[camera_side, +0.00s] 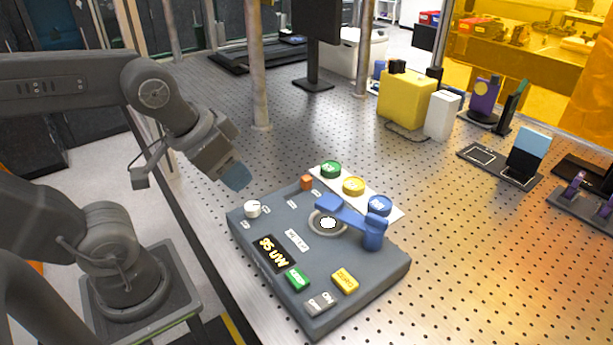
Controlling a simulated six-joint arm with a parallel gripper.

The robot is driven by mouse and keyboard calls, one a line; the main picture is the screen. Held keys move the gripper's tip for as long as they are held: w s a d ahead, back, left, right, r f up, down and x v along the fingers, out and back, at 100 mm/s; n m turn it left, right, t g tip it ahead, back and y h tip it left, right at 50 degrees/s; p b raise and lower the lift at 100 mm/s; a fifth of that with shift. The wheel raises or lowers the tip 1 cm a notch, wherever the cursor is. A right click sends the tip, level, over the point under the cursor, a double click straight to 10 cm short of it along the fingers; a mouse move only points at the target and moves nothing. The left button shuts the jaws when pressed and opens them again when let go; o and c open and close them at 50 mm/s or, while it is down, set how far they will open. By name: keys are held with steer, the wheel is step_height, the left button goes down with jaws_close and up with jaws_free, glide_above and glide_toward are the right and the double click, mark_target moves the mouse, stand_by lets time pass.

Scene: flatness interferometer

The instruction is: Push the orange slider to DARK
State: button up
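The orange slider (306,183) is a small block at the back edge of the dark grey instrument box (340,300). Small white labels lie near it, but their lettering is too small to read, so I cannot tell which one says DARK. My gripper (236,178) has a blue tip and hangs above and to the left of the box. It is apart from the slider and touches nothing that I can see. The fingertips look like one blue block from this side, so any gap between them is hidden.
On the box are a white knob (252,209), a display (272,253), a green button (298,278), a yellow button (344,281) and a blue arm (345,213) over a round ring. A white tray (398,214) with coloured round pieces adjoins the back.

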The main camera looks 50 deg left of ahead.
steer(key=shift+o, duration=0.2)
steer(key=shift+o, duration=0.5)
steer(key=shift+w+r, duration=0.1)
step_height(320, 180, up, 2)
steer(key=g, duration=0.6)
glide_above(306, 177)
step_height(306, 177, down, 14)
steer(key=shift+r, duration=0.15)
jaws_close()
